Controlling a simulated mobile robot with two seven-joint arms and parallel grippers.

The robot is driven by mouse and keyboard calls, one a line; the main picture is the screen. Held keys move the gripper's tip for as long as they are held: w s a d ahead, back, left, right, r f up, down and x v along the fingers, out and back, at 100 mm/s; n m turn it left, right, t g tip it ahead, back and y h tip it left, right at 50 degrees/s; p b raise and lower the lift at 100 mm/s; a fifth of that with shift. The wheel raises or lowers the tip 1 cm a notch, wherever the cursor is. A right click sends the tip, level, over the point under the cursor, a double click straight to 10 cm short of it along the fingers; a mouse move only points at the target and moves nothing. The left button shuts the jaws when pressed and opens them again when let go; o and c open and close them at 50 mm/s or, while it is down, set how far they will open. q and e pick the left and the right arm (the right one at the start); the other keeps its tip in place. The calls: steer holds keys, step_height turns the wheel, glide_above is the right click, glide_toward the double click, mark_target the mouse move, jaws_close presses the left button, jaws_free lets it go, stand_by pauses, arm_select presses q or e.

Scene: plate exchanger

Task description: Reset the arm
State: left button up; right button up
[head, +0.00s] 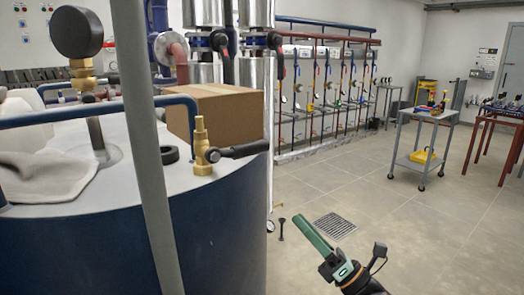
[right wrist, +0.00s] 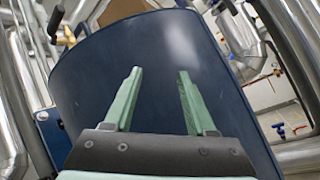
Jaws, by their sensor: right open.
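My right gripper (head: 314,238) comes in from the lower right of the head view, with long green fingers pointing up and to the left. In the right wrist view its two fingers (right wrist: 158,98) stand apart with nothing between them, so it is open and empty. The dark blue wall of a big round tank (right wrist: 95,85) fills the view behind the fingers. In the head view the tank (head: 85,240) stands to the left of the gripper. I cannot tell how far the fingertips are from it. My left gripper is not in view.
A cardboard box (head: 222,112), brass valve (head: 200,147), black ring (head: 164,155) and grey cloth (head: 45,178) lie on or above the tank top. A grey post (head: 150,150) stands in front. A wheeled cart (head: 411,165) stands at right. Open floor (head: 400,225) lies between, with a drain grate (head: 335,226).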

steer(key=s+d+f+m+g+h, duration=0.1)
steer(key=s+f+m+h, duration=0.45)
steer(key=f+m, duration=0.45)
steer(key=s+d+f+m+h, duration=0.2)
steer(key=s+f+m+h, duration=0.35)
steer(key=f+m, duration=0.45)
steer(key=s+d+f+m+g+h, duration=0.1)
steer(key=s+f+m+h, duration=0.4)
steer(key=f+m, duration=0.5)
steer(key=s+f+m+g, duration=0.4)
steer(key=s+f+m, duration=0.2)
steer(key=s, duration=0.5)
arm_select(q)
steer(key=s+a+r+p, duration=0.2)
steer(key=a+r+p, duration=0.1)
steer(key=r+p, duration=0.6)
steer(key=p, duration=0.4)
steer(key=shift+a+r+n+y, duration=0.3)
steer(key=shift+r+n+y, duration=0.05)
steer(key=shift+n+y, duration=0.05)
arm_select(e)
steer(key=s+d+r, duration=0.2)
steer(key=d+r, duration=0.1)
steer(key=r, duration=0.7)
steer(key=shift+s+d+m+h, duration=0.3)
steer(key=shift+m+h, duration=0.1)
